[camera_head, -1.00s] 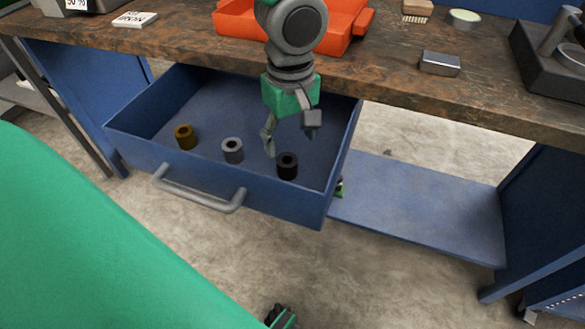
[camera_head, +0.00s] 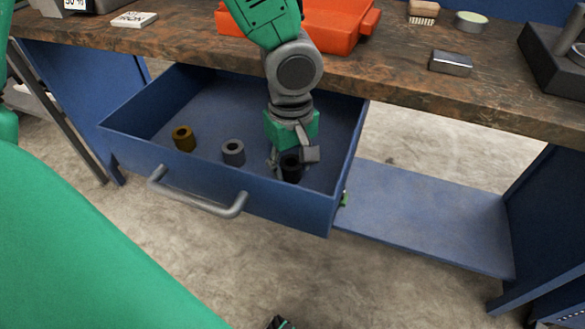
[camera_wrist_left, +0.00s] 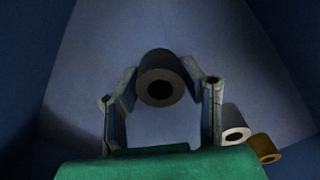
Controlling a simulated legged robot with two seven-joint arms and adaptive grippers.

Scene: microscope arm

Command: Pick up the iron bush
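Three short hollow bushes stand in the open blue drawer (camera_head: 185,178): a brassy one (camera_head: 183,138), a grey one (camera_head: 233,152) and a near-black one (camera_head: 291,170). The grey bush (camera_wrist_left: 234,126) and brassy bush (camera_wrist_left: 264,148) lie to the right, outside the fingers.
The drawer's front wall with its handle (camera_head: 200,200) and its right wall are close to my left gripper. The brown worktop (camera_head: 400,85) overhangs the back of the drawer. An orange tray (camera_head: 335,30) and a small metal block (camera_head: 450,62) are on the worktop.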

